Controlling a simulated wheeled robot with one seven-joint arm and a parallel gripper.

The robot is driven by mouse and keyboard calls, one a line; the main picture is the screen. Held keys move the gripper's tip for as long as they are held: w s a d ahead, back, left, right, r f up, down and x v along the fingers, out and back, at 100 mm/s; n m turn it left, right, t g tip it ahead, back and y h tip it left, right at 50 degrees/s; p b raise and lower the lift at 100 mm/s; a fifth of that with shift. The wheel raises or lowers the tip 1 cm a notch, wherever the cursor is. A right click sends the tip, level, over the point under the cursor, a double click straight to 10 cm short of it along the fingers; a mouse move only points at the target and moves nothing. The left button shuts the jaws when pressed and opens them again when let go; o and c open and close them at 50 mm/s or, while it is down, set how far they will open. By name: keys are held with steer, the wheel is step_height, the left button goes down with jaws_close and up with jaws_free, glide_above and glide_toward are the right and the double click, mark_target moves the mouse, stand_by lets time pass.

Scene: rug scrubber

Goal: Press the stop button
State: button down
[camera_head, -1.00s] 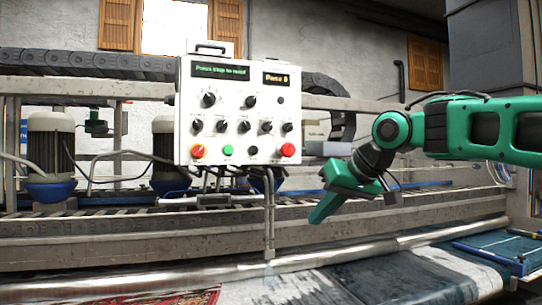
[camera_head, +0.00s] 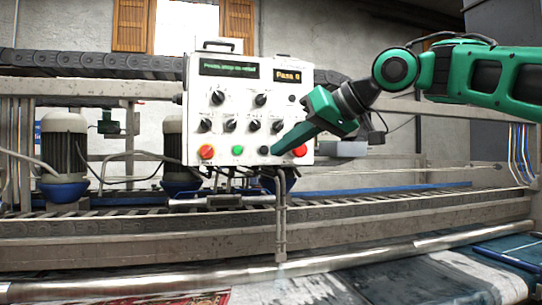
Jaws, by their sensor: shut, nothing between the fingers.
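The white control panel (camera_head: 200,108) stands upright in the middle. Along its bottom row are a red button with a yellowish rim (camera_head: 207,152) at the left, a green button (camera_head: 238,150), a black knob (camera_head: 264,150) and a red button (camera_head: 300,151) at the right. No readable label shows which one is the stop button. My green gripper (camera_head: 278,150) is shut and empty. It slants down to the left across the panel's lower right, its tip between the black knob and the right red button. I cannot tell if it touches the panel.
Several black knobs fill the panel's middle, below a green-lettered display (camera_head: 228,69) and a yellow-lettered display (camera_head: 287,76). A conveyor frame (camera_head: 140,235) runs below. Motors (camera_head: 64,145) stand at the left. A wet rug (camera_head: 400,280) lies in front.

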steer(key=shift+w, duration=0.1)
steer(key=w+a, duration=0.2)
steer(key=w, duration=0.6)
steer(key=shift+w+a, duration=0.15)
steer(key=shift+a, duration=0.1)
steer(key=shift+w+a, duration=0.2)
steer(key=shift+w, duration=0.35)
stand_by(2.7)
steer(key=shift+s, duration=0.1)
steer(key=shift+s+d, duration=0.2)
steer(key=shift+s, duration=0.5)
steer(key=s, duration=0.2)
steer(key=s+d, duration=0.1)
steer(key=s, duration=0.1)
steer(key=shift+s+d, duration=0.2)
steer(key=shift+s, duration=0.2)
stand_by(0.8)
